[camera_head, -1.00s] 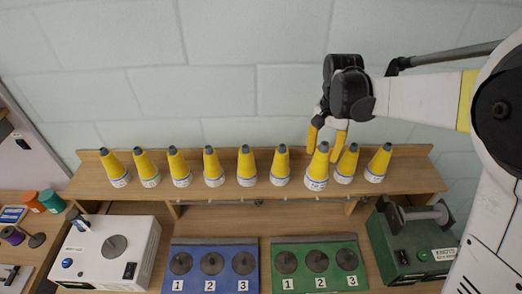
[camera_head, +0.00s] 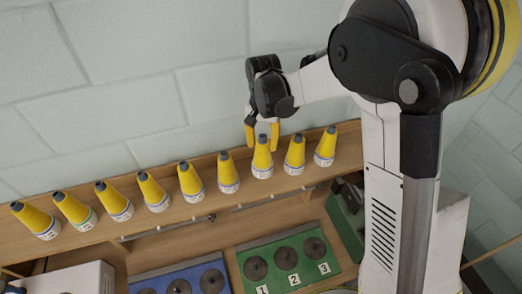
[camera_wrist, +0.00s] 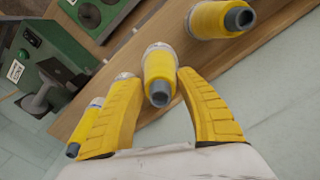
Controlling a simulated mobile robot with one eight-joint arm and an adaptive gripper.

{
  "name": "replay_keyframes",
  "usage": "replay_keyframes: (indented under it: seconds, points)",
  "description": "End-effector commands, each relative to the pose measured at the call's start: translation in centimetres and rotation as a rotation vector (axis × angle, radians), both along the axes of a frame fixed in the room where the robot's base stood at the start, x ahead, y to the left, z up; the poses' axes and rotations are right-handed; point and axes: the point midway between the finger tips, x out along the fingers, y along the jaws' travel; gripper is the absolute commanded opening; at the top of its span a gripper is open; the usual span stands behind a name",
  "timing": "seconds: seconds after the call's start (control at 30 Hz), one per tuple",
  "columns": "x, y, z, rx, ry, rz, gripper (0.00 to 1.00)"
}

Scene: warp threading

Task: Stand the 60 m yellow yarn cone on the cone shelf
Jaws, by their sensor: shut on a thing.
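A yellow yarn cone (camera_head: 262,160) with a grey tip and a white printed base is between the yellow fingers of my gripper (camera_head: 262,135), third from the right in the row. My gripper is shut on it from above. The cone is upright at the wooden cone shelf (camera_head: 346,158); I cannot tell whether its base touches the wood. Its label is too small to read. In the wrist view the cone (camera_wrist: 160,75) shows tip-first between my fingers (camera_wrist: 155,100).
Similar yellow cones stand on both sides, the nearest at left (camera_head: 228,172) and right (camera_head: 295,155). Below are a green panel (camera_head: 270,243) and a blue panel (camera_head: 150,280) with dark discs. A tiled wall (camera_head: 120,80) is behind the shelf.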

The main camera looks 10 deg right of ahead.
Motion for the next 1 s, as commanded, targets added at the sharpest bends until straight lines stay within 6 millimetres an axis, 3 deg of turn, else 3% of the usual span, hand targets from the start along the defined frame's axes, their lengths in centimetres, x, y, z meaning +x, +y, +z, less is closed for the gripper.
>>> replay_keyframes:
  seconds: [0.2,0.57,0.6,0.63,1.0]
  points:
    - [0.0,0.0,-3.1,0.000,0.000,0.000,0.22]
    - [0.0,0.0,-3.6,0.000,0.000,0.000,0.22]
    - [0.0,0.0,-3.5,0.000,0.000,0.000,0.53]
    - [0.0,0.0,-3.5,0.000,0.000,0.000,0.62]
    - [0.0,0.0,-3.1,0.000,0.000,0.000,0.65]
